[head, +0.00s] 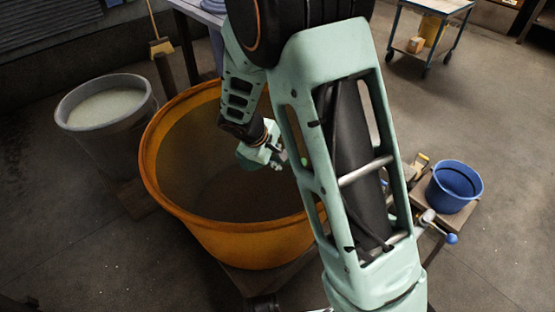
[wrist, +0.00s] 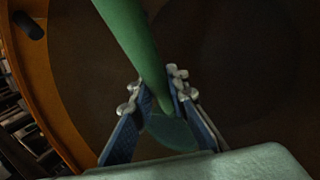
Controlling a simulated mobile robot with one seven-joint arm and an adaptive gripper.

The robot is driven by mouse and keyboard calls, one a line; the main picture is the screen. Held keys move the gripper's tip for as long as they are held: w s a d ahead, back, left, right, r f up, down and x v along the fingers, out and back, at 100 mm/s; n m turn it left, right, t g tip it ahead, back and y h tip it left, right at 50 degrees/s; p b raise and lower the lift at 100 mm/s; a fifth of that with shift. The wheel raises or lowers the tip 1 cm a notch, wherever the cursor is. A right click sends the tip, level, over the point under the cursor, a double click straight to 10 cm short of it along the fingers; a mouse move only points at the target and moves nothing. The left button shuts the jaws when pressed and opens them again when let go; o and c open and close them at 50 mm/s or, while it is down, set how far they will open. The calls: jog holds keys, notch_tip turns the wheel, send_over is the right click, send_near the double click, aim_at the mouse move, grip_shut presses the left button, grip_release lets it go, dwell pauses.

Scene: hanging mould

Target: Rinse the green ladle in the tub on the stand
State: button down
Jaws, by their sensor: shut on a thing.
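My gripper (head: 280,160) is over the wide mouth of the orange vat (head: 250,240) in the head view. In the wrist view its two fingers (wrist: 162,105) are shut on the green ladle (wrist: 130,35). The ladle's green shaft runs from the top of the picture down between the fingers. A flatter green part shows below them. In the head view only a small green spot shows at the fingers; the rest of the ladle is hidden or too dark to tell. A blue tub (head: 455,186) stands on a low stand (head: 468,212) at the right, apart from my gripper.
A grey bin (head: 85,125) with pale contents stands left of the vat. A blue-handled crank (head: 440,232) is beside the low stand. A wheeled cart (head: 412,45) is at the back right. My arm crosses between vat and blue tub. Floor at the far right is clear.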

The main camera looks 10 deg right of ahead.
jog(key=shift+s+d+f+t+b, duration=0.3)
jog(key=shift+f+t+b, duration=0.1)
jog(key=shift+b, duration=1.85)
jog(key=shift+s+d+f+m+t+y+b, duration=0.2)
jog(key=shift+s+m+t+y+b, duration=0.15)
jog(key=shift+t+y+b, duration=0.15)
notch_tip(320, 180, up, 18)
jog(key=p, duration=1.4)
jog(key=shift+a, duration=0.1)
